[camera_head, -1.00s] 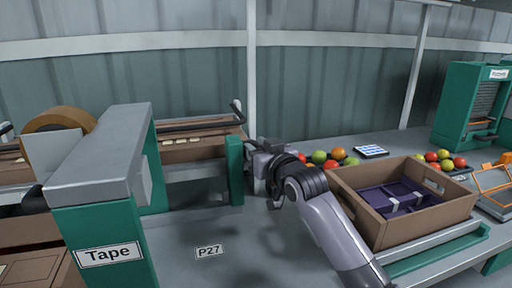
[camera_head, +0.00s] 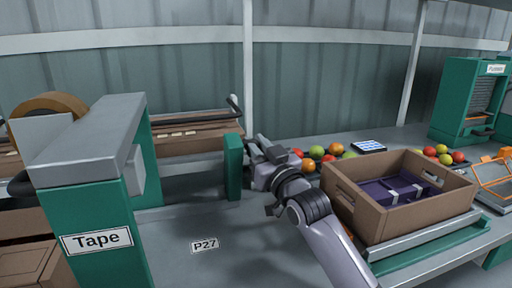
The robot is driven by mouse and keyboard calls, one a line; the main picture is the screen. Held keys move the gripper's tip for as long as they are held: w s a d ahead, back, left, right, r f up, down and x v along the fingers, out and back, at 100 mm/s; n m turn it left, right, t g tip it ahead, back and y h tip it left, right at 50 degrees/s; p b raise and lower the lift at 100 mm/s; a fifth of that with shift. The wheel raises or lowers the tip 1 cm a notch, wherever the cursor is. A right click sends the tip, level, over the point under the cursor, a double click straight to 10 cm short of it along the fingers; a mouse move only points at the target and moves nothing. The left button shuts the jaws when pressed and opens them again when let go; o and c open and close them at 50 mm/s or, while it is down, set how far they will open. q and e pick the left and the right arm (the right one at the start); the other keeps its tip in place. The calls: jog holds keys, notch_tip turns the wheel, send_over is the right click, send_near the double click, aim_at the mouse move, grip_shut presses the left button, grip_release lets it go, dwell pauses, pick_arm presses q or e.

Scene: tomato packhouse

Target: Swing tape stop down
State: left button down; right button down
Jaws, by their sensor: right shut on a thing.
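The green tape machine (camera_head: 92,190), labelled "Tape", stands at the left, with a brown tape roll (camera_head: 45,104) behind it. A short green post (camera_head: 233,168) stands on the bench to its right. My right gripper (camera_head: 257,152) is just right of this post, tilted, its jaws shut on a small part. This part looks like the tape stop beside the post, but the gripper mostly hides it, so its exact angle cannot be told. My left gripper is not in view.
A brown carton (camera_head: 370,216) with dark purple packs stands on the bench at the right. Tomatoes (camera_head: 316,152) and a tablet (camera_head: 369,147) lie behind it. A black rail (camera_head: 190,123) and another carton (camera_head: 188,145) are behind the post. The bench around the P27 label is clear.

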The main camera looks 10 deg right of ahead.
jog(key=c, duration=1.2)
grip_release()
jog(key=shift+o, duration=0.2)
jog(key=shift+s, duration=0.1)
jog(key=v, duration=0.7)
